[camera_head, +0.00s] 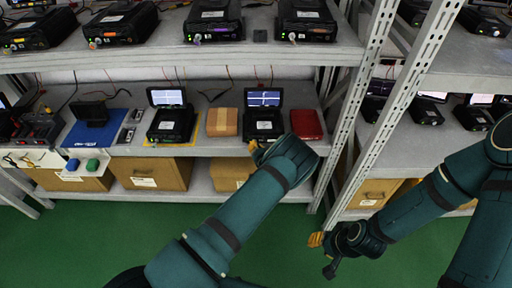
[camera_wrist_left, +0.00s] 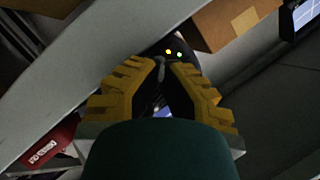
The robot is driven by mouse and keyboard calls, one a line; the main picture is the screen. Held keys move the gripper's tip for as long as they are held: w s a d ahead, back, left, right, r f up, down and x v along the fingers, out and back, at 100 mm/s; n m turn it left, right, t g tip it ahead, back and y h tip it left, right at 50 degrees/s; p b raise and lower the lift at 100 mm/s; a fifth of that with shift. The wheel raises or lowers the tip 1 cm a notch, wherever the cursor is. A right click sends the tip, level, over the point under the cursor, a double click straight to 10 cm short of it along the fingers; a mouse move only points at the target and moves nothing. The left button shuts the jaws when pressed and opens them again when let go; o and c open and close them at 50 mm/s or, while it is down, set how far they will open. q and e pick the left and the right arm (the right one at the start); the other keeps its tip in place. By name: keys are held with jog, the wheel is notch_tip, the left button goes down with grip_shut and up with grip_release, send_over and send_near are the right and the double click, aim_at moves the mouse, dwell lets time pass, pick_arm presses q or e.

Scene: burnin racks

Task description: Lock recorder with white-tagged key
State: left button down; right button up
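The recorder (camera_head: 264,124) in front of my left gripper is a black box with a lit screen (camera_head: 263,98) behind it, on the middle shelf. My left gripper (camera_head: 258,149) is at its front edge and hides part of its front. In the left wrist view the yellow fingers (camera_wrist_left: 161,68) nearly meet around a small pale grey piece, which looks like the key with its tag. The recorder front (camera_wrist_left: 180,48) shows a yellow and a green light just beyond. The lock and the key's angle are hidden. My right gripper (camera_head: 317,240) hangs low over the floor, away from the shelves.
A cardboard box (camera_head: 222,122) stands left of the recorder and a red box (camera_head: 306,124) right of it. A similar recorder (camera_head: 171,124) with a screen stands further left. More recorders sit on the upper shelf (camera_head: 260,53). A perforated rack post (camera_head: 362,105) rises to the right.

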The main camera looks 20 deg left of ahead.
pick_arm(q)
jog(key=n+h, duration=0.2)
jog(key=n, duration=0.1)
jog(key=shift+a+r+b, duration=0.15)
jog(key=shift+a+b, duration=0.15)
jog(key=shift+b, duration=0.1)
jog(key=n+h+b, duration=0.1)
jog(key=n+h, duration=0.1)
jog(key=n, duration=0.1)
jog(key=shift+a+t, duration=0.1)
jog(key=shift+t, duration=0.2)
jog(key=shift+s+a+n+h+b, duration=0.1)
jog(key=shift+n+h+b, duration=0.25)
jog(key=shift+n+h, duration=0.4)
jog(key=shift+a+n+t+h, duration=0.15)
jog(key=shift+n+t+h, duration=0.4)
jog(key=shift+n, duration=0.7)
jog(key=shift+n+t+h, duration=0.45)
jog(key=shift+n+h, duration=0.15)
jog(key=shift+n, duration=0.5)
